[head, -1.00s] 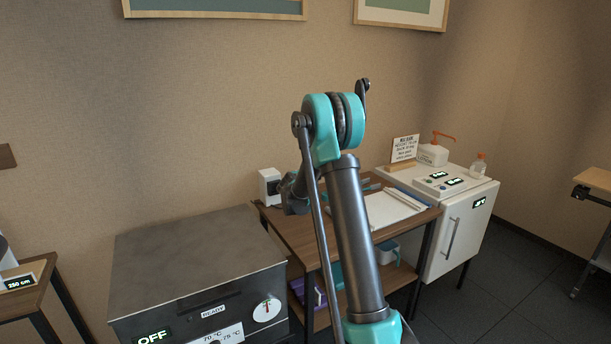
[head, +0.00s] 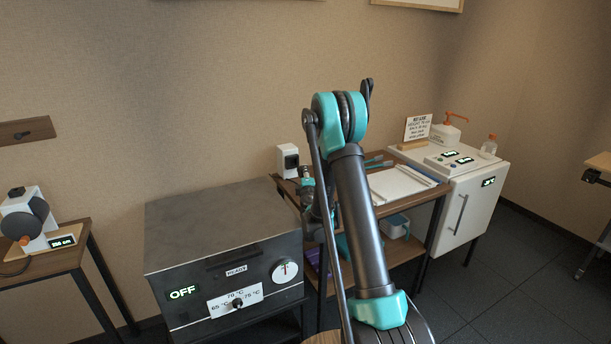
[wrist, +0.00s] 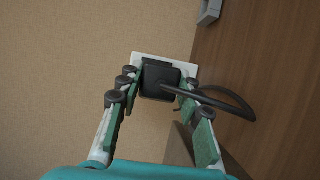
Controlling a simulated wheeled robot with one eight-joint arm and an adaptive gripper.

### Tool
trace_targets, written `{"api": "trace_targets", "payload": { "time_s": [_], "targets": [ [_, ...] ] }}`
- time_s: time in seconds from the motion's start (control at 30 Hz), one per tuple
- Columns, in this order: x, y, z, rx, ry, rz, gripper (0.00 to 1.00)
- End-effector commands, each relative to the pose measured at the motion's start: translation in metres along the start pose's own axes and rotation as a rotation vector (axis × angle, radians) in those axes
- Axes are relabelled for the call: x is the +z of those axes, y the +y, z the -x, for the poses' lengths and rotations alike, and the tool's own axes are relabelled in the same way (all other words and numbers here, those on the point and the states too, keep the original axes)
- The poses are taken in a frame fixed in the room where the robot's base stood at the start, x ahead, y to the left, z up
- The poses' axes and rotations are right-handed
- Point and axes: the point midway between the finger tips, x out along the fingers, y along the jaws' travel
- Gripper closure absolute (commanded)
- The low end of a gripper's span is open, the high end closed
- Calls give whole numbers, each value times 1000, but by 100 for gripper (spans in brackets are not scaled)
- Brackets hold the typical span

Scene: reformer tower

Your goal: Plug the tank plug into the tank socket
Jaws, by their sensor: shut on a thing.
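In the wrist view my gripper (wrist: 158,82) has its fingers on both sides of a black plug (wrist: 160,86) and is shut on it. A black cable (wrist: 233,99) loops from the plug to the right. A white plate (wrist: 150,55) shows directly behind the plug; I cannot tell whether the plug is seated in it. In the head view a white box with a dark face (head: 288,160), seemingly the socket, stands at the table's back left corner. My gripper is just right of and below it, partly hidden by my arm. The grey tank (head: 225,245) shows OFF.
The wooden table (head: 352,178) holds a white tray (head: 398,186) and blue tools. A white cabinet (head: 462,215) with bottles and a sign stands to its right. A side table (head: 60,268) with a white-and-grey device (head: 28,220) stands at left. Floor is clear at right.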

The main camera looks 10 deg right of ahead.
Motion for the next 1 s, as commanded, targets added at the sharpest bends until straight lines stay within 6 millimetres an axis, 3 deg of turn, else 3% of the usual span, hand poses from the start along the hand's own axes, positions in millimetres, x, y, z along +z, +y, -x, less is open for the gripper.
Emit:
{"api": "trace_targets", "payload": {
  "time_s": [0.17,0.7,1.0],
  "targets": [
    [-2,0,-2,-1,5,0,100],
    [-18,0,-43,-2,3,1,100],
    [-22,0,-52,-2,4,1,100]
  ]
}}
